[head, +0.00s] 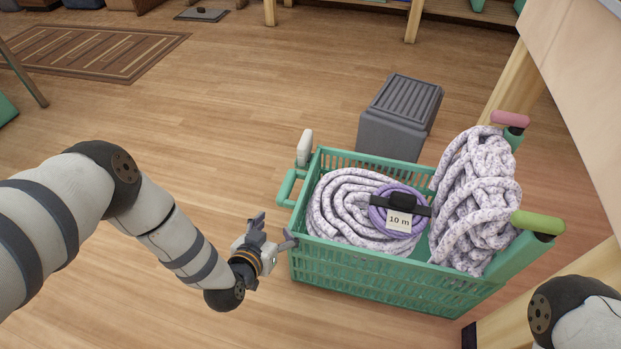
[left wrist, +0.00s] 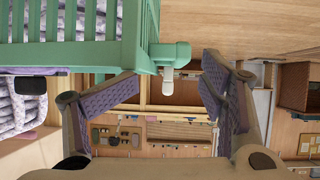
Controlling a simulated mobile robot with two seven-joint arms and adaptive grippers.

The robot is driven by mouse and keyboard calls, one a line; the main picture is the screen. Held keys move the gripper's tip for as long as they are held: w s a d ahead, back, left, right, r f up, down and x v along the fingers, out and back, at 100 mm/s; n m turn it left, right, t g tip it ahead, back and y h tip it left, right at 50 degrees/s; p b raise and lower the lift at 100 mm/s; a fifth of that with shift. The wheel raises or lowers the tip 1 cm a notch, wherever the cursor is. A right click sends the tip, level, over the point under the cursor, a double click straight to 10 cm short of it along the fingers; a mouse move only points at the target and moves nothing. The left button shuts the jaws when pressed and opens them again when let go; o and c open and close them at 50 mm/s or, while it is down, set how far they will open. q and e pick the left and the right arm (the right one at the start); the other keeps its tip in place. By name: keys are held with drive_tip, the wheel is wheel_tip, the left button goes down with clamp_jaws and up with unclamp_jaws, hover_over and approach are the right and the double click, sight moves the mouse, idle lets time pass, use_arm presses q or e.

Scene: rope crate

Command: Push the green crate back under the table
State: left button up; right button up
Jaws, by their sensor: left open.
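The green crate (head: 365,285) stands on the floor with its right end at the wooden table (head: 575,70). My left gripper (head: 274,229) is open and empty, just left of the crate's near left corner. In the left wrist view the crate (left wrist: 100,55) and its handle (left wrist: 172,54) show beyond the spread fingers (left wrist: 170,78). My right gripper is out of view.
A dark grey ribbed box (head: 400,112) stands right behind the crate. Table legs (head: 512,85) stand near the crate's right end. Pink (head: 510,119) and green (head: 538,222) grips rise there. The floor to the left is open, with a brown striped mat (head: 90,52) farther back.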

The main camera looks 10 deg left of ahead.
use_arm(q)
drive_tip(key=t, duration=0.1)
approach(287, 186)
drive_tip(key=shift+y, duration=0.4)
drive_tip(key=b+x, duration=0.2)
drive_tip(key=x, duration=0.1)
drive_tip(key=b+x, duration=0.2)
drive_tip(key=x, duration=0.1)
drive_tip(key=b+x, duration=0.2)
drive_tip(key=x, duration=0.2)
drive_tip(key=shift+d+f, duration=0.3)
drive_tip(key=shift+f, duration=0.05)
drive_tip(key=shift+w, duration=0.35)
drive_tip(key=shift+w+r, duration=0.1)
drive_tip(key=shift+r, duration=0.05)
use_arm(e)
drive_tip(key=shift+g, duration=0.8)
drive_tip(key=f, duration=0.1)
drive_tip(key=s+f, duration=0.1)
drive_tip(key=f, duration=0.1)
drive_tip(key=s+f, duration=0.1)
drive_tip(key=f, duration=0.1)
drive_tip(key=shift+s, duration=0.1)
use_arm(q)
drive_tip(key=shift+d, duration=0.1)
clamp_jaws()
